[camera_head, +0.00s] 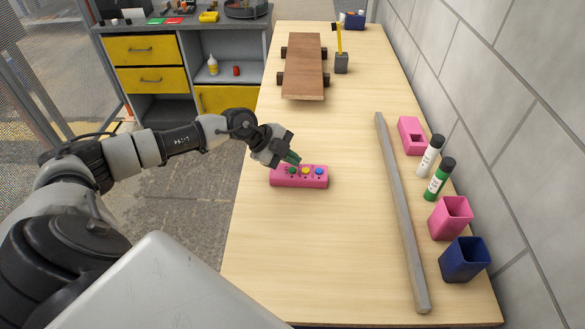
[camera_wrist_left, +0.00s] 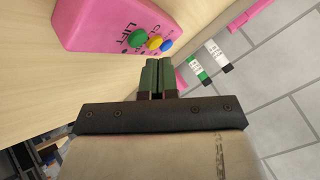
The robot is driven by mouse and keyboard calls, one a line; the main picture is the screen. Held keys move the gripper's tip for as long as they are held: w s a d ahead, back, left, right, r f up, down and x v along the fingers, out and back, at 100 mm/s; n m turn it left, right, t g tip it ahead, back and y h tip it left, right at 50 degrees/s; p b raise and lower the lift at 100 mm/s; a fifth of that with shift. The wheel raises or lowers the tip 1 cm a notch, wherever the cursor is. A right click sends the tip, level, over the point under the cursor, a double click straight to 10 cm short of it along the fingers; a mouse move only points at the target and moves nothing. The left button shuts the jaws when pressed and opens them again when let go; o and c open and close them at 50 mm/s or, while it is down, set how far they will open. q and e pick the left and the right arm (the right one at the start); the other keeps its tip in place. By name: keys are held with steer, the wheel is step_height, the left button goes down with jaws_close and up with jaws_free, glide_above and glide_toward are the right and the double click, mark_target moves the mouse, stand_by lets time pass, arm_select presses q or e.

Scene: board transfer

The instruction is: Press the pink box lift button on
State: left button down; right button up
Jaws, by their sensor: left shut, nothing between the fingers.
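The pink button box (camera_head: 299,177) lies on the wooden table and carries a green, a yellow and a blue button in a row. In the left wrist view the pink box (camera_wrist_left: 88,22) is at the upper left, with the word LIFT printed beside the green button (camera_wrist_left: 138,38). My left gripper (camera_head: 293,158) is shut and empty, its green fingertips just above and behind the green end of the box. In the left wrist view its fingertips (camera_wrist_left: 157,64) point towards the buttons, close below them. I cannot tell whether they touch. My right gripper is not in view.
A long grey bar (camera_head: 400,210) lies to the right. Near the wall stand a pink block (camera_head: 411,135), two markers, a pink cup (camera_head: 450,218) and a blue cup (camera_head: 465,260). A wooden board (camera_head: 304,68) lies farther back. The table in front of the box is clear.

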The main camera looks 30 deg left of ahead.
arm_select(q)
steer(key=shift+f, duration=0.1)
stand_by(0.4)
steer(key=shift+f, duration=0.35)
